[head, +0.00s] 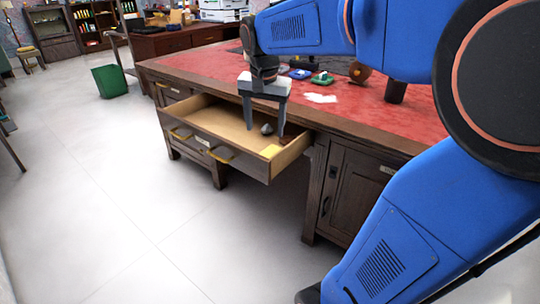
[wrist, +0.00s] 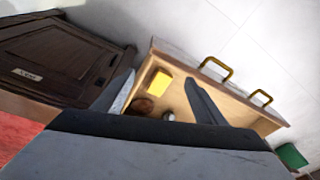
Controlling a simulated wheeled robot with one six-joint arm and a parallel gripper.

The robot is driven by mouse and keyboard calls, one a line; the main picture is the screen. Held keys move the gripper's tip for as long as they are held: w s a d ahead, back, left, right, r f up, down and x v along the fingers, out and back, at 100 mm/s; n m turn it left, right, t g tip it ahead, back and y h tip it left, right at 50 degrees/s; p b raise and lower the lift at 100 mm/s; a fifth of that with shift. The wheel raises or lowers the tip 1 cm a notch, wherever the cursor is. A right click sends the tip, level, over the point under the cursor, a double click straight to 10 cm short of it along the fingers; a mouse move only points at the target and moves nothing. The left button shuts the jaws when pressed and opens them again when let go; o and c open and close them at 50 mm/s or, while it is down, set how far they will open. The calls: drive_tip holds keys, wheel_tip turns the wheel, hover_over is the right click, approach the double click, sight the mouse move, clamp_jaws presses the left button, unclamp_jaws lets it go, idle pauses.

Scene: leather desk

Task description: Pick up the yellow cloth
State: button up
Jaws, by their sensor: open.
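The yellow cloth (head: 270,151) lies in the open drawer (head: 222,131) of the desk, at its front right corner in the head view. In the wrist view the yellow cloth (wrist: 159,83) is a small bright patch near the drawer's front corner, between my two fingers. My gripper (head: 264,127) is open and empty, pointing down with its fingers over the drawer. It also shows in the wrist view (wrist: 160,88). A dark grey rounded object (head: 267,129) lies in the drawer near the fingers. A brown round thing (wrist: 142,106) is beside the cloth in the wrist view.
The red leather desk top (head: 200,66) holds white papers (head: 320,98), a green item (head: 322,78) and a brown round object (head: 360,72). Brass handles (head: 220,155) stick out from the drawer front. A green bin (head: 109,81) stands on the open floor at left.

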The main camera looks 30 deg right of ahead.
drive_tip(key=w+d+m+g, duration=0.1)
drive_tip(key=w+d+m, duration=0.35)
drive_tip(key=w, duration=0.45)
hover_over(270, 151)
drive_tip(key=a, duration=0.1)
wheel_tip(270, 151, down, 12)
drive_tip(key=shift+s+a+r, duration=0.1)
drive_tip(key=shift+s, duration=0.05)
drive_tip(key=shift+d+f, duration=0.2)
drive_tip(key=shift+f, duration=0.7)
drive_tip(key=shift+d+f, duration=0.15)
drive_tip(key=shift+f, duration=0.8)
drive_tip(key=shift+d+f, duration=0.2)
drive_tip(key=shift+f, duration=0.7)
drive_tip(key=c, duration=1.2)
drive_tip(key=shift+r, duration=0.15)
wheel_tip(270, 151, up, 10)
drive_tip(key=shift+f, duration=0.1)
